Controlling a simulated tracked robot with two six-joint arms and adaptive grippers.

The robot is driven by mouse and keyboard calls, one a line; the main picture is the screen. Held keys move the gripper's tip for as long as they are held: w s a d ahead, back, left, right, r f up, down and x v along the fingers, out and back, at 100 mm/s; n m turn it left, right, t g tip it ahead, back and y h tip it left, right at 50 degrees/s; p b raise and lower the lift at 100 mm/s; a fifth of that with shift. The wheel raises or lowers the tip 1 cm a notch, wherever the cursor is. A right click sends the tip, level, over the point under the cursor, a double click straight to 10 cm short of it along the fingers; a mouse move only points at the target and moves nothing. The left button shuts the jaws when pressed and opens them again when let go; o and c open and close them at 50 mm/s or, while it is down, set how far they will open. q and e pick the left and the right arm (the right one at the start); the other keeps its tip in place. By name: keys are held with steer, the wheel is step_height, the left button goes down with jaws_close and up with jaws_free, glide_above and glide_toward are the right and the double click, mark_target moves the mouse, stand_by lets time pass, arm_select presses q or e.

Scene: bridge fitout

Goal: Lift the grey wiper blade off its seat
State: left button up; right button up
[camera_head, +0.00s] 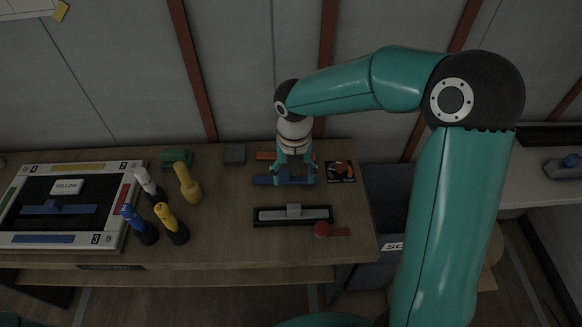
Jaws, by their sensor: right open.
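The grey wiper blade (270,215) lies flat in a long black seat (328,222) near the front right of the wooden bench. A small grey block (294,210) stands up from its middle. My right gripper (296,180) points down and is open, behind the grey blade and apart from it. It is at a blue bar (263,180) that lies farther back. The fingers hide part of this bar, and I cannot tell whether they touch it. My left gripper is not in view.
A red knob with a bar (322,229) lies at the seat's front right. A dark picture card (341,171) lies right of the gripper. Several blue, white and yellow upright tools (188,186) stand left, beside a white-framed board (124,210). Bare bench lies between tools and seat.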

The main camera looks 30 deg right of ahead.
glide_above(294, 207)
step_height(294, 207, down, 7)
steer(key=shift+r, duration=0.2)
step_height(294, 207, down, 7)
steer(key=b, duration=0.5)
steer(key=shift+r+b, duration=0.15)
steer(key=shift+b, duration=0.15)
steer(key=shift+f+b, duration=0.9)
steer(key=shift+f, duration=0.1)
steer(key=shift+c, duration=0.3)
jaws_close()
steer(key=shift+r+p, duration=2.15)
steer(key=shift+r, duration=0.15)
